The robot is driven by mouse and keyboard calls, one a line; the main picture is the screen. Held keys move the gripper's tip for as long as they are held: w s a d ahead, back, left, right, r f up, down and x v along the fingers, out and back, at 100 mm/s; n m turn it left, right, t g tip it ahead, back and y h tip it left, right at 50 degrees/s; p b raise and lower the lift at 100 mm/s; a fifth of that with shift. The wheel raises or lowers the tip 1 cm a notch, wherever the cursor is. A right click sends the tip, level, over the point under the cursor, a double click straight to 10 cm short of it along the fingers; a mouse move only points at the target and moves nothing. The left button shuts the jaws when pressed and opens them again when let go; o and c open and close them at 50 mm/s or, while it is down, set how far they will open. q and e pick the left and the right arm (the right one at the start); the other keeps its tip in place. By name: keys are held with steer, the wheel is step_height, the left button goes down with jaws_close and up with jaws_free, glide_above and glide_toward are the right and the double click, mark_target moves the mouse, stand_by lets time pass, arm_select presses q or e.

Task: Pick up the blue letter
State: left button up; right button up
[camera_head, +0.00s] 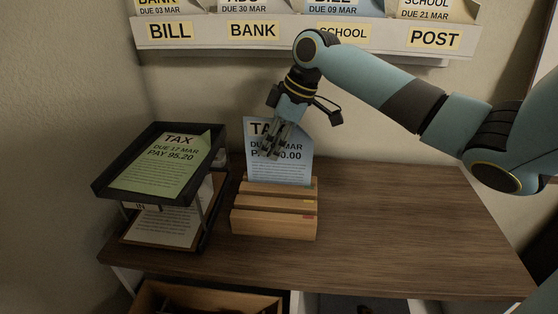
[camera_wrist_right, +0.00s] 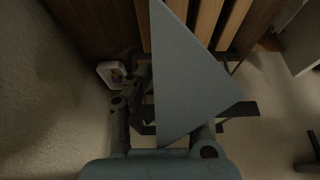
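The blue letter (camera_head: 293,171) stands upright in a slotted wooden holder (camera_head: 274,222) on the desk. Its printed face shows in the head view, with part of the text hidden by my right gripper (camera_head: 269,154). That gripper points down at the letter's upper part. In the right wrist view the letter (camera_wrist_right: 190,85) is a large plain blue-grey sheet that reaches between the finger bases and covers part of the right finger. I cannot tell whether the fingertips touch or clamp it. My left gripper is in neither view.
A black two-level tray (camera_head: 103,190) with a green TAX letter (camera_head: 160,165) on top stands left of the holder. A wall rack (camera_head: 280,46) labelled BILL, BANK, SCHOOL and POST hangs behind my right arm. The desk (camera_head: 400,230) is clear to the right.

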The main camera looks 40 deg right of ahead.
jaws_close()
